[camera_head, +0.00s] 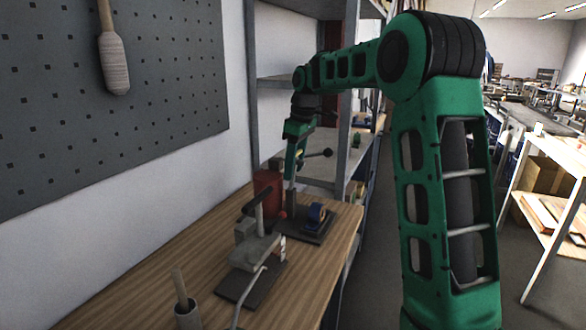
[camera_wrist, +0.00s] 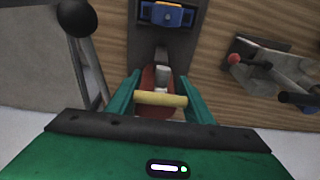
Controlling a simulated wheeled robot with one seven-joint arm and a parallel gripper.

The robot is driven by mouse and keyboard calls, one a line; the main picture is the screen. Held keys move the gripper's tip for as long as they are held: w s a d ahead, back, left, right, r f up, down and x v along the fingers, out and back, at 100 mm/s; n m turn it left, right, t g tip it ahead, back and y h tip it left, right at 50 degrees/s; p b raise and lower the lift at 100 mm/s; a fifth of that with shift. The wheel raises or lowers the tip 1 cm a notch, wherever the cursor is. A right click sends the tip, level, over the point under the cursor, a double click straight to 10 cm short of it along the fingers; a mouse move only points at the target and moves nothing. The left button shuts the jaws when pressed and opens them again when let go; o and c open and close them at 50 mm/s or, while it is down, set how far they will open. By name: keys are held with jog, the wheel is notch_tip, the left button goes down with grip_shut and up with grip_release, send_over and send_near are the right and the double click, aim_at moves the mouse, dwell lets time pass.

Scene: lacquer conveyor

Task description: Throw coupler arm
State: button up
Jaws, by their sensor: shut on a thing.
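My gripper (camera_wrist: 160,99) has its two green fingers at the ends of a pale yellow bar (camera_wrist: 160,98), which looks like the grip of the coupler arm. A grey metal link (camera_wrist: 160,62) shows just beyond the bar. In the head view my gripper (camera_head: 291,172) points down over the dark base plate (camera_head: 313,237) on the bench, by an upright grey post (camera_head: 291,199). A blue part (camera_head: 317,212) sits on this plate; it also shows at the top of the wrist view (camera_wrist: 165,15).
A red can (camera_head: 268,188) stands behind the post. A grey clamp device (camera_head: 255,248) with a red knob (camera_wrist: 234,58) is on the wooden bench (camera_head: 190,265) beside it. A black ball knob (camera_head: 327,153) on a rod is close to my gripper. A shelf upright (camera_head: 344,130) stands behind.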

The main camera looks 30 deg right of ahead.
jog(key=shift+w+r, duration=0.1)
jog(key=shift+w, duration=0.05)
jog(key=o, duration=1.5)
jog(key=shift+w, duration=0.1)
jog(key=r, duration=0.3)
jog(key=s+r, duration=0.1)
jog(key=r, duration=0.3)
jog(key=d+r, duration=0.1)
jog(key=r, duration=0.2)
jog(key=shift+s+r, duration=0.15)
jog(key=shift+r, duration=0.05)
jog(key=shift+s, duration=0.1)
jog(key=s+d+f+m, duration=0.1)
jog(key=s+f+m, duration=0.3)
jog(key=s, duration=1)
jog(key=s+d+f+m+g, duration=0.1)
jog(key=s+f+m, duration=0.4)
jog(key=s+f, duration=0.5)
jog(key=s+d+f+m+h, duration=0.1)
jog(key=s+f+m, duration=0.4)
jog(key=s, duration=1.4)
jog(key=shift+s+d+f, duration=0.15)
jog(key=shift+f, duration=0.35)
jog(key=shift+s+d+f, duration=0.1)
jog(key=shift+d+f, duration=0.05)
jog(key=shift+f, duration=0.3)
